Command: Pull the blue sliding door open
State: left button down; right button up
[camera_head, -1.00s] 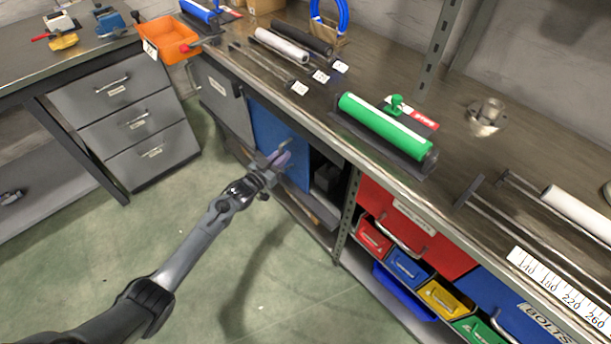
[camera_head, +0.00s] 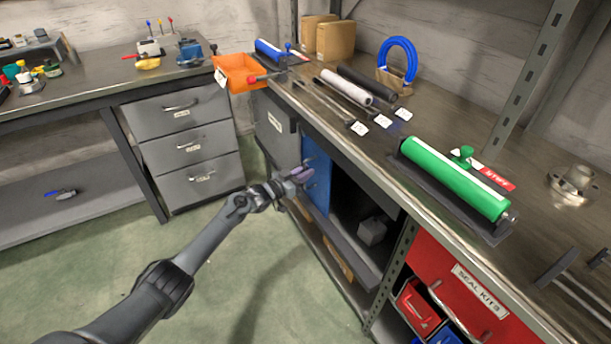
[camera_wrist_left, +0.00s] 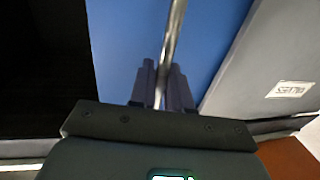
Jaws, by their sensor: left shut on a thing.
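The blue sliding door (camera_head: 317,170) stands in the cabinet under the workbench, right of a grey panel. A dark opening shows to its right, with a grey box-like object (camera_head: 372,231) inside. My left gripper (camera_head: 300,176) is at the door's front, shut on the door's metal handle. In the left wrist view the handle (camera_wrist_left: 174,35) runs between the two fingers (camera_wrist_left: 162,88), with the blue door (camera_wrist_left: 125,45) behind it and the dark opening on the left. My right gripper is not in view.
The grey panel (camera_head: 275,125) lies left of the door. A red drawer (camera_head: 465,290) is to the right. Grey drawers (camera_head: 190,145) stand at the left. The bench above holds a green roller (camera_head: 455,178) and an orange bin (camera_head: 240,72). Green floor is open in front.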

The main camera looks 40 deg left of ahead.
pick_arm(q)
jog(key=c, duration=1.3)
grip_release()
jog(key=shift+s, duration=0.1)
jog(key=s+a+p, duration=0.1)
jog(key=s+p, duration=0.5)
jog(key=s, duration=0.4)
jog(key=shift+s+a, duration=0.2)
jog(key=shift+s, duration=0.1)
jog(key=shift+s, duration=0.1)
